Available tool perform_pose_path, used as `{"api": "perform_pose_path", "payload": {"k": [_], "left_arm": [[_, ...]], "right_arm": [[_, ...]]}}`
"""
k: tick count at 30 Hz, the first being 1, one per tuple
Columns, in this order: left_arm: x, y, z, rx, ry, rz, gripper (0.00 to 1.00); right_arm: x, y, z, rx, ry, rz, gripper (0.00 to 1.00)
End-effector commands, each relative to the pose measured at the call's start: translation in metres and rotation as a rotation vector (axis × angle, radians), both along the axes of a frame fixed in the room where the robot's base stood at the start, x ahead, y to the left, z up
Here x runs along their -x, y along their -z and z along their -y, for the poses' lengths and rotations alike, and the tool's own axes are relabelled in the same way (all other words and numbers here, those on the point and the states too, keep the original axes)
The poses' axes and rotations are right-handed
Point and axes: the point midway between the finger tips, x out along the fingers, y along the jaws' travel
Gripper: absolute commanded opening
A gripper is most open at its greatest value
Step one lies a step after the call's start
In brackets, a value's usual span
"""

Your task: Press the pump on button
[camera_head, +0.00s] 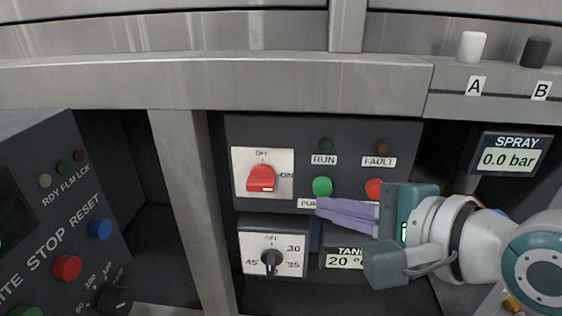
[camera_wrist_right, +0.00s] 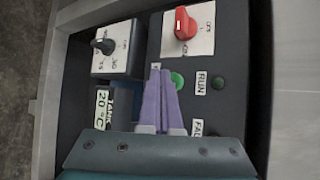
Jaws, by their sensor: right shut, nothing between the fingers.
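The green pump button (camera_head: 322,187) sits on the dark panel (camera_head: 236,137) below the RUN lamp (camera_head: 325,145). Beside it is a red button (camera_head: 374,188) below the FAULT lamp. In the wrist view the green button (camera_wrist_right: 177,80) shows just beside the fingertips. My right gripper (camera_head: 322,207) comes in from the right with its purple fingers together and empty. The fingertips overlap the label under the green button, just below it in the head view; whether they touch the panel I cannot tell. My left gripper is not in view.
A red rotary switch (camera_head: 262,179) is left of the button. Below are a black selector knob (camera_head: 271,260) and a tank display (camera_head: 345,261). A control box with STOP and RESET buttons (camera_head: 67,267) stands at left. A spray display (camera_head: 510,157) is at right.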

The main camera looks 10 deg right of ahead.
Motion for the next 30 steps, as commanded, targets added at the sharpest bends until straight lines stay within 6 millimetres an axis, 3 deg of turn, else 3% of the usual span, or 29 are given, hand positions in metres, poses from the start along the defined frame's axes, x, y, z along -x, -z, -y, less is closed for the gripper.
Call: {"api": "perform_pose_path", "payload": {"k": [30], "left_arm": [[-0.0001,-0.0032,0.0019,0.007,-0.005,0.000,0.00]], "right_arm": [[-0.0085,-0.0005,0.0024,0.000,0.000,0.001,0.00]]}}
